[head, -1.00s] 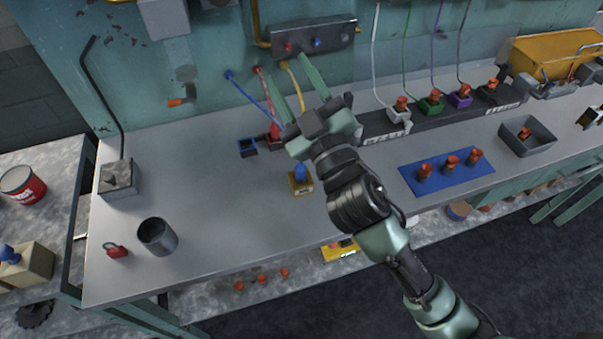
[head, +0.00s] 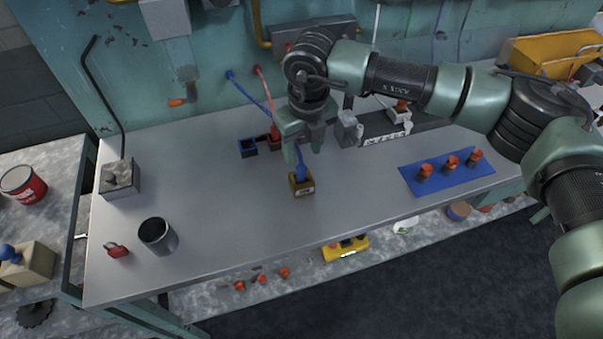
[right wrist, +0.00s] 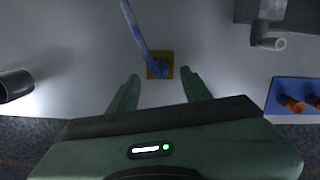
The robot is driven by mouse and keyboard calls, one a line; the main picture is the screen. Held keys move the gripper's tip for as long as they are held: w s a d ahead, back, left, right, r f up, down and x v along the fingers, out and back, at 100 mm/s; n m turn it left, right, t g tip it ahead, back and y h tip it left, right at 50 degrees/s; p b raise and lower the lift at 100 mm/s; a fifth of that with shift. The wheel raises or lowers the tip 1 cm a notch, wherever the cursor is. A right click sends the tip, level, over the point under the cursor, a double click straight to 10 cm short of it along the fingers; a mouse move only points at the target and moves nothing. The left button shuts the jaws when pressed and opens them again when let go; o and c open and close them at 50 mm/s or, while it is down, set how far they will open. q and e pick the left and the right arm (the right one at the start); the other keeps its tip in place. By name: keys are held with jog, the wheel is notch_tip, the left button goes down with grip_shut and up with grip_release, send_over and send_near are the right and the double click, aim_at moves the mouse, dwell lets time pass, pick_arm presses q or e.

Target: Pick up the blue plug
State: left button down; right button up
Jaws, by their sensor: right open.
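The blue plug (head: 301,173) stands in a small wooden-yellow block (head: 303,188) on the grey workbench. In the right wrist view, the blue plug (right wrist: 158,68) shows just beyond the fingertips, with a blue strand running up from it. My right gripper (head: 303,154) points down over the plug, its fingers open to either side. In the right wrist view, the open fingers (right wrist: 159,80) have the plug between their lines and hold nothing. The fingers hide part of the plug's upper end in the head view. My left gripper is not in view.
A blue mat (head: 447,182) with orange plugs lies to the right. A dark blue socket block (head: 248,147) and a red plug (head: 274,131) stand behind left. A dark cup (head: 157,236) and a red padlock (head: 117,250) sit at front left. The bench's left middle is clear.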

aim_at(302, 165)
notch_tip(302, 165, down, 6)
jog(key=p, duration=0.3)
jog(key=shift+w+a+f, duration=0.1)
jog(key=shift+w+f, duration=0.05)
jog(key=shift+f, duration=0.55)
jog(key=shift+c, duration=0.3)
grip_shut()
